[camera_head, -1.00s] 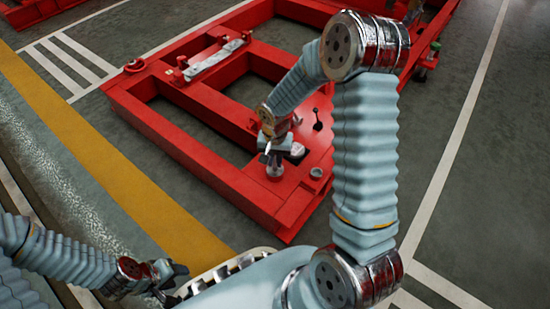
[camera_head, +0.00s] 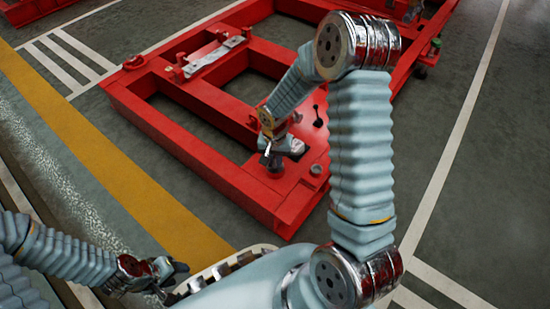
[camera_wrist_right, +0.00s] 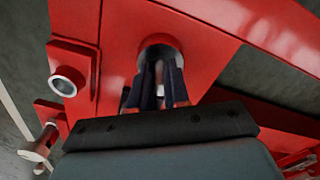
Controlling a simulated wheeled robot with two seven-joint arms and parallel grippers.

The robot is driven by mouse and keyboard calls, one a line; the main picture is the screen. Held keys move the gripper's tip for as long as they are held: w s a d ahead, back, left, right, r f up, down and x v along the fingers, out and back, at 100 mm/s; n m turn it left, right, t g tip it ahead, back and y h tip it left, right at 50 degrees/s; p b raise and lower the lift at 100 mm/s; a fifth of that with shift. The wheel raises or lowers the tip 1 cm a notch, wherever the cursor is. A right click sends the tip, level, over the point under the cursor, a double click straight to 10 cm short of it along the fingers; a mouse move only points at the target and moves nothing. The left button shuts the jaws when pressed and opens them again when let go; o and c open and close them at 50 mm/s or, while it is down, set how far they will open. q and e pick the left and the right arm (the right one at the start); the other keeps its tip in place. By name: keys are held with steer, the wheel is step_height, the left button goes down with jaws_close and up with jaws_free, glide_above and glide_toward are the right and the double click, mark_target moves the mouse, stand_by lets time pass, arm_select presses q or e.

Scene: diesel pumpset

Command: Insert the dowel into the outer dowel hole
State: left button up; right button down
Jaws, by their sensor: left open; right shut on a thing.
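My right gripper (camera_head: 270,160) is over the near end of the red frame (camera_head: 185,139). In the right wrist view its dark fingers (camera_wrist_right: 160,88) are shut on a pale metal dowel (camera_wrist_right: 160,75), which is mostly hidden between them. The fingertips and dowel are in front of a round, grey-rimmed hole (camera_wrist_right: 155,49) in the red plate. I cannot tell how far the dowel's tip is inside it. A second ring-shaped hole (camera_wrist_right: 68,82) is to the left; it also shows in the head view (camera_head: 316,170). My left gripper (camera_head: 174,279) is open and empty at the lower left.
A small black lever (camera_head: 318,118) stands on the frame, close to my right gripper. A grey bar (camera_head: 213,57) lies across the frame farther back. In the wrist view, a metal pin (camera_wrist_right: 38,145) sticks out at the lower left. Grey floor (camera_head: 480,190) is clear on the right.

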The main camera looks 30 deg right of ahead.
steer(key=shift+f, duration=0.4)
steer(key=c, duration=1)
jaws_free()
